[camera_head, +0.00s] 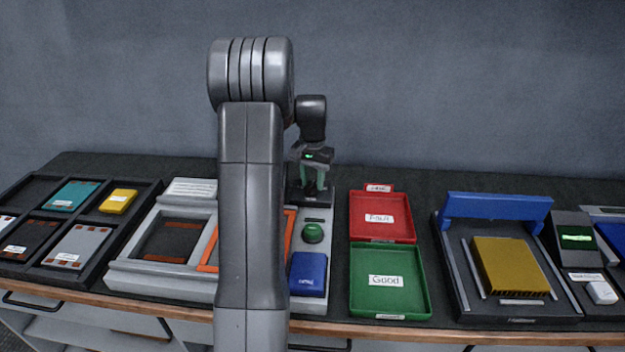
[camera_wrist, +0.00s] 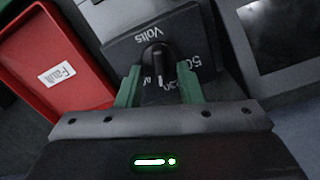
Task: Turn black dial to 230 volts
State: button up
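The black dial (camera_wrist: 156,60) shows in the wrist view on a dark panel (camera_wrist: 122,50) with an upside-down "Volts" label. A white line on the dial points toward the bottom of the picture. A "50" marking shows to the right; markings beside the line are partly hidden and hard to read. My gripper (camera_wrist: 160,72) has its two green fingers apart, one on each side of the dial, with a visible gap. I cannot tell whether either finger touches it. In the head view my gripper (camera_head: 313,183) is low over the dark panel, and the dial is hidden.
A green button (camera_head: 313,232) and a blue block (camera_head: 308,272) are in front of the panel. The red "Fault" tray (camera_head: 382,215) and green "Good" tray (camera_head: 389,308) are to the right. My arm hides part of the grey fixture (camera_head: 155,276) at left.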

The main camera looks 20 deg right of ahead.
grip_shut()
jog(key=shift+n+p, duration=0.45)
jog(key=shift+n, duration=0.45)
jog(key=shift+w+a+n, duration=0.1)
jog(key=shift+n, duration=0.9)
grip_release()
